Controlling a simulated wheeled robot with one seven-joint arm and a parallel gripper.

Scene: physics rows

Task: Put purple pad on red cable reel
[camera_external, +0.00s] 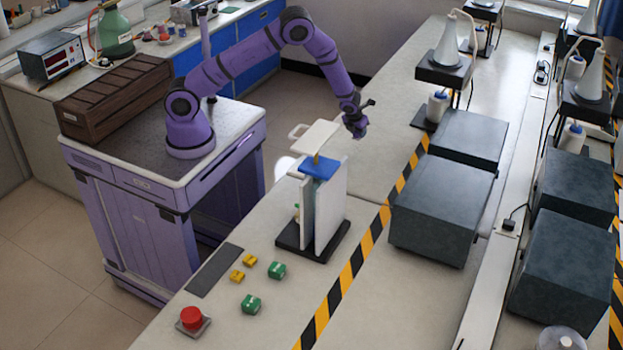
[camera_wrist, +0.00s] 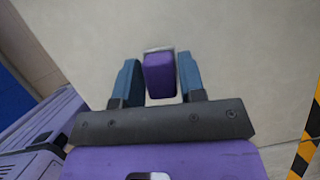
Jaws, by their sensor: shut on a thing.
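My gripper (camera_wrist: 160,80) has its two blue fingers on either side of the purple pad (camera_wrist: 160,72) in the wrist view. It is shut on the pad and holds it over a pale surface. In the external view my gripper (camera_external: 358,118) is at the end of the purple arm, over the far side of the bench behind the rack; the pad cannot be made out there. I cannot make out a red cable reel for sure. A red round knob-like thing (camera_external: 191,317) on a grey base stands at the bench's near left.
A black-based rack (camera_external: 290,238) with upright white panels and a blue top piece (camera_external: 319,167) stands mid-bench. Green blocks (camera_external: 277,270) and yellow blocks (camera_external: 249,260) lie nearer. Dark boxes (camera_external: 435,215) stand right of the striped tape (camera_external: 365,245).

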